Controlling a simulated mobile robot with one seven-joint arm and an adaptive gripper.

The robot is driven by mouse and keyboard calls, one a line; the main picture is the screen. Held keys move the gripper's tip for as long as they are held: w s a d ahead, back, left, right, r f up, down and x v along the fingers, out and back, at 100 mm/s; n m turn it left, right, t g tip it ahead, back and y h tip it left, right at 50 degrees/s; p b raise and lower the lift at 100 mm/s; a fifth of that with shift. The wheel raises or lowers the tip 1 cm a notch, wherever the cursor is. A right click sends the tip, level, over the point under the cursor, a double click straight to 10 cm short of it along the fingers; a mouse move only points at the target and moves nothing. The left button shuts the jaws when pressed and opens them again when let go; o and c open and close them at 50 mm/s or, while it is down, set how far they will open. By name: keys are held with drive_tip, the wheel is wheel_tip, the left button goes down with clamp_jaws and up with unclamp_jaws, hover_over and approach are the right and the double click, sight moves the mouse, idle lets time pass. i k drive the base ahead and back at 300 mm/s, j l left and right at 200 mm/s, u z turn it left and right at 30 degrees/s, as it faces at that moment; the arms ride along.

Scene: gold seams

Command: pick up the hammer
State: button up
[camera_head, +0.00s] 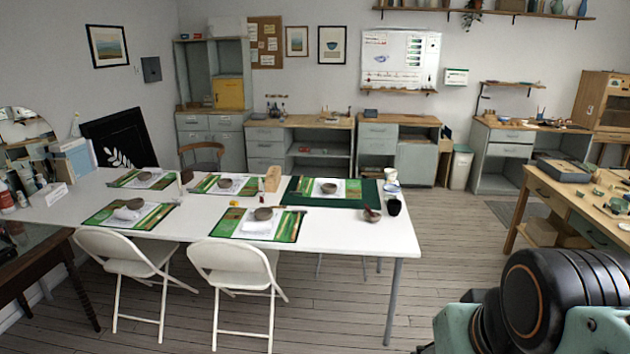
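I cannot make out a hammer for certain. A thin brown stick-like item (290,208) lies at the back edge of the front right placemat on the white table (340,232); it is too small to tell what it is. A dark reddish-brown object (371,214) sits near the table's right end, also unclear. Part of my arm, black and pale green, fills the lower right corner. My gripper's fingertips do not show.
White folding chairs (236,268) stand at the table's near side. Bowls on green placemats (120,216) and a dark green mat (300,190) cover much of the table. A wooden workbench (560,195) with tools stands at right. Wooden floor (455,240) between them is clear.

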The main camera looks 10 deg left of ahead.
sight(194, 189)
drive_tip(key=i+l+z, duration=0.25)
drive_tip(key=i+z, duration=0.15)
drive_tip(key=i+l+z, duration=0.1)
drive_tip(key=i+z, duration=0.25)
drive_tip(key=i, duration=0.2)
drive_tip(key=i+z, duration=0.4)
drive_tip(key=i, duration=0.15)
drive_tip(key=i+z, duration=0.1)
drive_tip(key=i, duration=1.05)
drive_tip(key=i+l+u, duration=0.15)
drive_tip(key=i+u, duration=0.25)
drive_tip(key=i, duration=0.7)
drive_tip(key=i+u, duration=0.3)
drive_tip(key=i, duration=0.25)
drive_tip(key=i+u, duration=0.35)
drive_tip(key=i, duration=0.2)
drive_tip(key=i+u, duration=0.15)
drive_tip(key=i, duration=0.65)
drive_tip(key=i+u, duration=0.1)
drive_tip(key=i, duration=0.65)
drive_tip(key=i+l+u, duration=0.15)
drive_tip(key=i, duration=0.65)
